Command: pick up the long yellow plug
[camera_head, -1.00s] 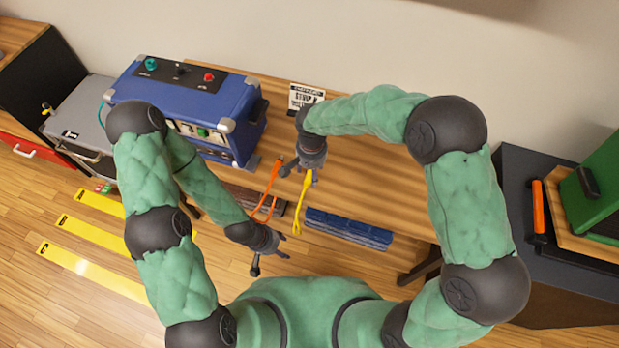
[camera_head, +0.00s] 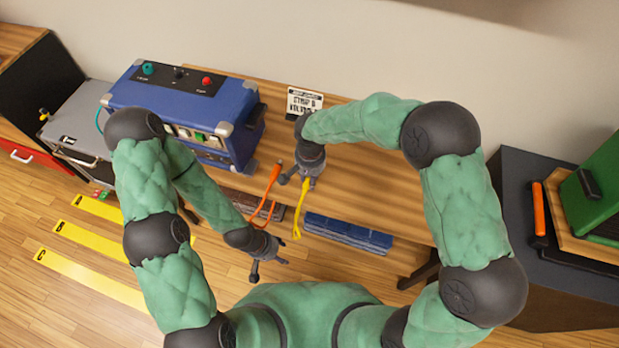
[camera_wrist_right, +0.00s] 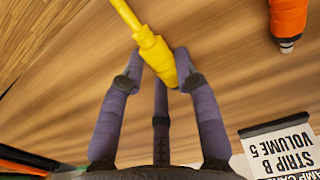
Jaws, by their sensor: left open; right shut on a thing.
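The long yellow plug (camera_head: 300,208) hangs from my right gripper (camera_head: 303,180) at the front edge of the wooden table, in the head view. In the right wrist view the yellow plug (camera_wrist_right: 156,55) lies between the fingertips of my right gripper (camera_wrist_right: 160,80), which are shut on its thick end. Its thin part runs out of the top of that view. My left gripper (camera_head: 268,262) is open and empty, low in front of the table and left of the plug.
An orange plug (camera_head: 273,180) with a cable lies close left of the yellow one; its tip also shows in the wrist view (camera_wrist_right: 288,20). A blue amp box (camera_head: 190,105) stands left on the table (camera_head: 370,185). A blue slatted block (camera_head: 347,230) and a "STRIP B VOLUME 5" card (camera_head: 304,100) are near.

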